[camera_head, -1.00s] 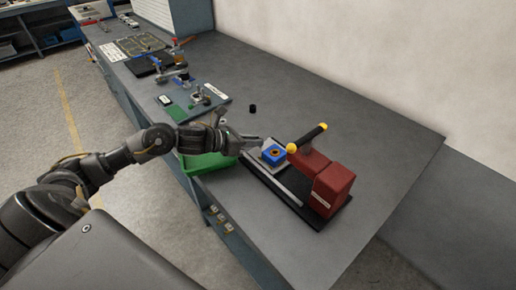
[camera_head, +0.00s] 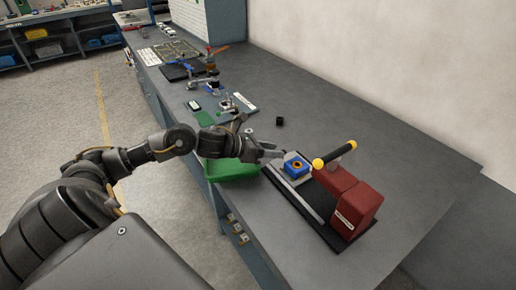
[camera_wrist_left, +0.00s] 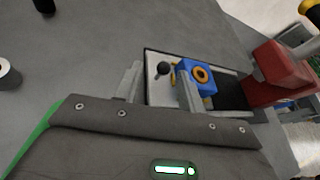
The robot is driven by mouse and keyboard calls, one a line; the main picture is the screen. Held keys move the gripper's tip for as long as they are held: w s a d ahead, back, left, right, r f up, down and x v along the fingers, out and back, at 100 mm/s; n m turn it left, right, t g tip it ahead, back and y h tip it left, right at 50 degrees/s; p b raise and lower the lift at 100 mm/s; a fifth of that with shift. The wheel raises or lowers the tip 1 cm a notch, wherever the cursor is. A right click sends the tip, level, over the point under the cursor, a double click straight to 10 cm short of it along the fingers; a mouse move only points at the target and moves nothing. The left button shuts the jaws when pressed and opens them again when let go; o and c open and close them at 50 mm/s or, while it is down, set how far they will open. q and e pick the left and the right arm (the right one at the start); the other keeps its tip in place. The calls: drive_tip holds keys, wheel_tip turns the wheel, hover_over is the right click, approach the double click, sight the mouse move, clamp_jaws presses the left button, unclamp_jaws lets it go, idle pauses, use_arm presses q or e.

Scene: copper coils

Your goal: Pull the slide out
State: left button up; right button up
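The slide (camera_wrist_left: 158,90) is a light metal plate at the near end of a black-based press with a red body (camera_head: 358,206). It carries a black ball knob (camera_wrist_left: 163,68) and a blue block (camera_head: 294,171) with an orange-and-black ring on top, which also shows in the left wrist view (camera_wrist_left: 202,76). My left gripper (camera_head: 278,155) is at the slide's outer end. In the left wrist view its two fingers (camera_wrist_left: 160,88) stand apart, with the knob between them and a gap visible on both sides. Contact with the slide cannot be told. My right gripper is not in view.
A green bin (camera_head: 232,170) sits below my left gripper at the bench edge. A black handle with yellow ends (camera_head: 335,155) rises above the press. A small black cylinder (camera_head: 280,121) stands behind. The grey bench (camera_head: 385,140) is clear to the right.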

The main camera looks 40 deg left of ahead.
use_arm(q)
drive_tip(key=v, duration=0.7)
drive_tip(key=shift+s+a+b, duration=0.25)
drive_tip(key=shift+s+b, duration=0.1)
drive_tip(key=shift+b, duration=0.05)
drive_tip(key=shift+s+a+r+p, duration=0.15)
drive_tip(key=shift+s+r+p, duration=0.1)
drive_tip(key=shift+s+p, duration=0.1)
drive_tip(key=shift+s+a+r, duration=0.1)
drive_tip(key=shift+r, duration=0.05)
drive_tip(key=shift+s+a, duration=0.1)
drive_tip(key=shift+s+a+p, duration=0.1)
drive_tip(key=shift+p, duration=0.25)
drive_tip(key=shift+r, duration=0.1)
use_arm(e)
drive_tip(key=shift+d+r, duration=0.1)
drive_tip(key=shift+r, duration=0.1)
use_arm(q)
drive_tip(key=shift+s, duration=0.15)
